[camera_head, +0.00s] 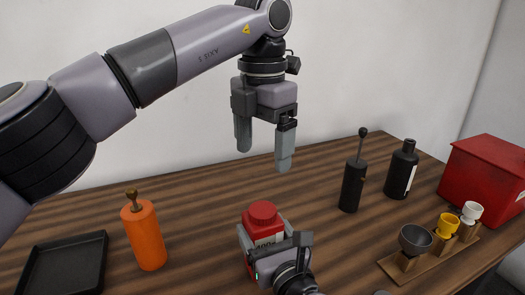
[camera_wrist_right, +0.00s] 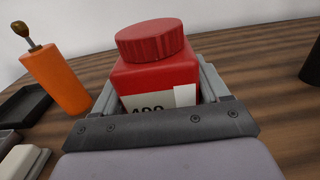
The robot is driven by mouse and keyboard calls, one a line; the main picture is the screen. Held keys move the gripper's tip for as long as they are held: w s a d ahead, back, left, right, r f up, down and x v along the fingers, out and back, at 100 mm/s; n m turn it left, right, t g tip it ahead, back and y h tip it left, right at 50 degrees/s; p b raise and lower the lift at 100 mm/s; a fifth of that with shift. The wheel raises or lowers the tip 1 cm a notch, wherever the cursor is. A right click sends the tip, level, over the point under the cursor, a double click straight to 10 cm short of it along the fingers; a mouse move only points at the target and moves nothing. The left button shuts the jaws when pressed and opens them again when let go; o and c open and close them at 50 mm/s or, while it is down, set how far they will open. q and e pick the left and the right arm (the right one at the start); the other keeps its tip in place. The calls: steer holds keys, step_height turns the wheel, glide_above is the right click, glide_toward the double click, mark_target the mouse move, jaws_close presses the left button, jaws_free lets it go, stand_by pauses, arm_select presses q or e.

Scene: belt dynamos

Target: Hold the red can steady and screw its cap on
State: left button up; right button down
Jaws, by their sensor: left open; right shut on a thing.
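The red can (camera_head: 262,231) stands on the wooden table at the front middle, with a white label marked in black. Its ribbed red cap (camera_head: 263,212) sits on top of the can; I cannot tell how tight it is. In the right wrist view the can (camera_wrist_right: 150,80) fills the space between the fingers, and the cap (camera_wrist_right: 151,42) shows above it. My right gripper (camera_head: 265,238) is shut on the can's body from the near side. My left gripper (camera_head: 264,161) is open and empty, pointing down, well above the cap and apart from it.
An orange grinder (camera_head: 145,237) and a black tray (camera_head: 66,265) stand at left. A black grinder (camera_head: 353,184), a black bottle (camera_head: 401,170), a wooden rack (camera_head: 437,262) with small cups and a red box (camera_head: 487,178) are at right. Table behind the can is clear.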

jaws_free()
steer(key=shift+v, duration=3.6)
